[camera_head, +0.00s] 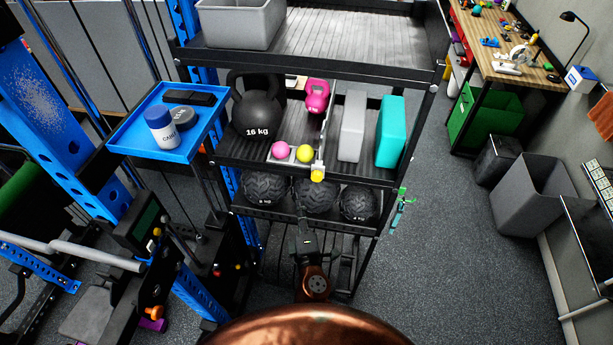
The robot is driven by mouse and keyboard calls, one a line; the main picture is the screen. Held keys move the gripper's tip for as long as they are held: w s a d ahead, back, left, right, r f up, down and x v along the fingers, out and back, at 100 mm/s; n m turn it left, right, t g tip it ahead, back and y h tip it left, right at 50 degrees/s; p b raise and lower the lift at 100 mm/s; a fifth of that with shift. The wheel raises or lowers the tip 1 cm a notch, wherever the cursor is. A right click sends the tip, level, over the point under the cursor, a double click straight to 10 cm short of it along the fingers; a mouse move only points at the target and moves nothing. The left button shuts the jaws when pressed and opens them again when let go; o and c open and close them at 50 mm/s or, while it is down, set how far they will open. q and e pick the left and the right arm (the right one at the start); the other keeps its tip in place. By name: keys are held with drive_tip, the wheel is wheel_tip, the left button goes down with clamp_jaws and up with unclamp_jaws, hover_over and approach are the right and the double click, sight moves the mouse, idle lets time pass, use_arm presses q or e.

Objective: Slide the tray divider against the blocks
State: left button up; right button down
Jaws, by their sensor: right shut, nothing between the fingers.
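The tray divider (324,138) is a thin light-coloured strip running front to back on the middle shelf, with a yellow knob (317,176) at its front end. To its right stand a grey block (352,125) and a teal block (391,130). A gap shows between the divider and the grey block. My right gripper (304,222) is shut and empty, below and in front of the knob, apart from it. My copper arm hides part of the lower rack. My left gripper is not in view.
Black medicine balls (317,194) fill the shelf below. A blue tray (165,154) juts out at left. Floor (470,250) is clear at right.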

sight(305, 174)
drive_tip(key=w+p, duration=0.1)
drive_tip(key=w, duration=0.2)
drive_tip(key=w+r+p, duration=0.1)
drive_tip(key=w, duration=0.2)
drive_tip(key=w+a+r+p, duration=0.1)
drive_tip(key=w, duration=0.2)
drive_tip(key=shift+w+r, duration=0.15)
drive_tip(key=d, duration=0.1)
drive_tip(key=d+p, duration=0.1)
drive_tip(key=d, duration=0.1)
drive_tip(key=shift+s+p, duration=0.25)
drive_tip(key=shift+p, duration=0.1)
drive_tip(key=shift+s+d, duration=0.2)
drive_tip(key=shift+d, duration=0.3)
drive_tip(key=shift+w+f, duration=0.1)
drive_tip(key=shift+f, duration=0.1)
